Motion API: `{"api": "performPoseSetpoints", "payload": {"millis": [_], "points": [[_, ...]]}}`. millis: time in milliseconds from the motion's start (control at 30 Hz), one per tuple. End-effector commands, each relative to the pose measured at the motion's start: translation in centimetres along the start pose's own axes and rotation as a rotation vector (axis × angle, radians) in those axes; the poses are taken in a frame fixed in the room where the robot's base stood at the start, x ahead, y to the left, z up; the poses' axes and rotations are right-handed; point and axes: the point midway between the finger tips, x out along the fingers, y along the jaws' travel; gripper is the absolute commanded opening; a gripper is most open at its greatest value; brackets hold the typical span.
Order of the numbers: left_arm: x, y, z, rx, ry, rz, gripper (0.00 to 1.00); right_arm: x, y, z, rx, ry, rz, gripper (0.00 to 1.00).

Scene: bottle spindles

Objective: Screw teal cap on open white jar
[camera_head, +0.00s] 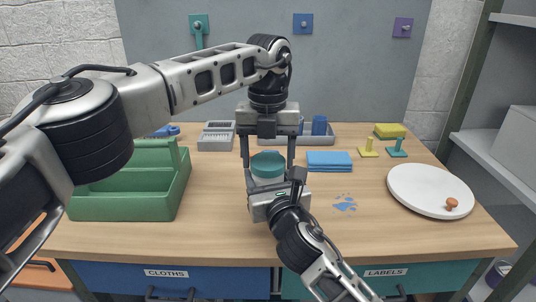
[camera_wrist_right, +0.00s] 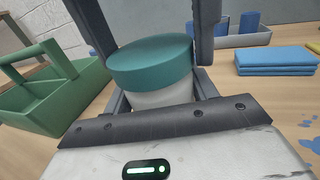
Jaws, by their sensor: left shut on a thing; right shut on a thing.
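The teal cap (camera_head: 267,165) sits on top of the white jar (camera_head: 268,180) near the middle of the table. In the right wrist view the cap (camera_wrist_right: 150,62) covers the mouth of the jar (camera_wrist_right: 160,95). My left gripper (camera_head: 269,160) points straight down from above, its two fingers on either side of the cap and shut on it. My right gripper (camera_wrist_right: 160,98) comes from the front, lower down, and is shut on the jar's body. The thread between cap and jar is hidden, so I cannot tell how tight the cap is.
A green carrier (camera_head: 130,190) stands at the left. Folded blue cloths (camera_head: 329,161) and a blue spill (camera_head: 344,203) lie right of the jar. A white round plate (camera_head: 425,188) with an orange knob is at the right. A grey tray (camera_head: 310,138) stands behind.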

Motion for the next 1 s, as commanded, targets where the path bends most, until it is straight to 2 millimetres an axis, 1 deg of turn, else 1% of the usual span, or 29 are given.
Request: {"api": "performPoseSetpoints", "payload": {"millis": [67, 200, 333, 467, 500, 567, 600, 867, 1000], "points": [[0.0, 0.0, 0.0, 0.117, 0.0, 0.0, 0.41, 0.0, 0.0, -0.1, 0.0, 0.001, -0.001, 0.0], [0.0, 0.1, 0.0, 0.423, 0.0, 0.001, 0.41, 0.0, 0.0, -0.1, 0.0, 0.001, -0.001, 0.0], [0.0, 0.1, 0.0, 0.661, 0.001, 0.0, 0.41, 0.0, 0.0, -0.1, 0.0, 0.001, -0.001, 0.0], [0.0, 0.1, 0.0, 0.66, 0.001, 0.0, 0.41, 0.0, 0.0, -0.1, 0.0, 0.001, -0.001, 0.0], [0.0, 0.1, 0.0, 0.659, 0.001, 0.0, 0.71, 0.0, 0.0, -0.1, 0.0, 0.001, -0.001, 0.0], [0.0, 0.1, 0.0, 0.659, 0.001, 0.0, 0.88, 0.0, 0.0, -0.1, 0.0, 0.001, -0.001, 0.0], [0.0, 0.1, 0.0, 0.658, 0.001, 0.0, 0.94, 0.0, 0.0, -0.1, 0.0, 0.001, -0.001, 0.0], [-0.1, 0.0, 0.0, 0.657, 0.0, 0.0, 0.94, 0.0, 0.0, -0.1, 0.0, 0.001, -0.001, 0.0], [-1.3, 0.0, 0.1, 0.655, -0.003, 0.001, 0.94, 0.0, 0.0, -0.1, 0.0, 0.001, -0.001, 0.0]]}}
